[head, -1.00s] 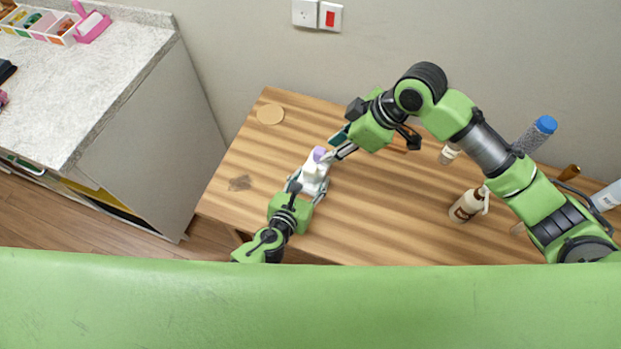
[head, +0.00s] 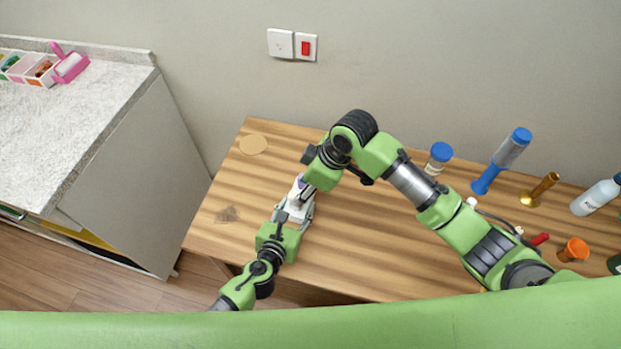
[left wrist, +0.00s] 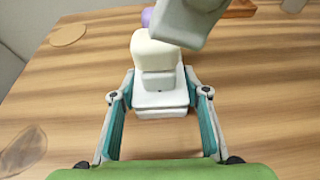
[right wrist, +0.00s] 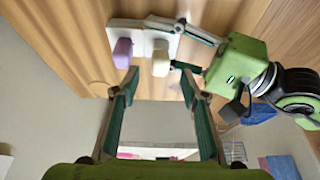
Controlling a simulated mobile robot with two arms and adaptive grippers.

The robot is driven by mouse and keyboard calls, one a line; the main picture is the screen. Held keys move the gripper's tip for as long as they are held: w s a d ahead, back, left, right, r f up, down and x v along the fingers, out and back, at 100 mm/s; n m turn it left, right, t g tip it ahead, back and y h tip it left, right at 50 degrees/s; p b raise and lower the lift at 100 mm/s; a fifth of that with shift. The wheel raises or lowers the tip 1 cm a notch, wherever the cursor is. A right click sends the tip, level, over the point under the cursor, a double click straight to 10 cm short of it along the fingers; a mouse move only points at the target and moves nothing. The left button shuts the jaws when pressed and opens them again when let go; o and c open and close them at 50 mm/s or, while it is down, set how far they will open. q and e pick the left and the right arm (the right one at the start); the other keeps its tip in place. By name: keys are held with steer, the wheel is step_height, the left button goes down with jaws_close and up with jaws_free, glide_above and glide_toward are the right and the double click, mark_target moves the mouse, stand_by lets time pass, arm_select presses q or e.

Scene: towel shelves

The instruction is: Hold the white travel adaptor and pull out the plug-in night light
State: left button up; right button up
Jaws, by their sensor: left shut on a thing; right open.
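The white travel adaptor (left wrist: 160,102) sits between the fingers of my left gripper (left wrist: 160,88), which is shut on it near the table's left front. A cream block (left wrist: 155,52) and a purple block (left wrist: 147,17) stick out of the adaptor. In the right wrist view the purple block (right wrist: 123,52) and the cream block (right wrist: 161,62) stand side by side on the white adaptor (right wrist: 143,38). I cannot tell which is the night light. My right gripper (right wrist: 155,80) is open and empty, close in front of both blocks. In the head view my right arm partly hides the adaptor (head: 303,213).
The wooden table (head: 350,250) has a round tan disc (head: 253,145) and a dark patch (head: 228,214) at left. A blue-capped jar (head: 439,156), blue bottle (head: 502,160), brass piece (head: 541,190) and orange cup (head: 573,249) stand at right. A grey counter (head: 75,120) is far left.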

mark_target(294, 194)
steer(key=x, duration=0.6)
steer(key=shift+c, duration=0.3)
jaws_close()
steer(key=shift+r, duration=0.2)
arm_select(q)
steer(key=shift+f, duration=0.1)
arm_select(e)
steer(key=shift+w+r, duration=0.1)
steer(key=shift+r, duration=2.1)
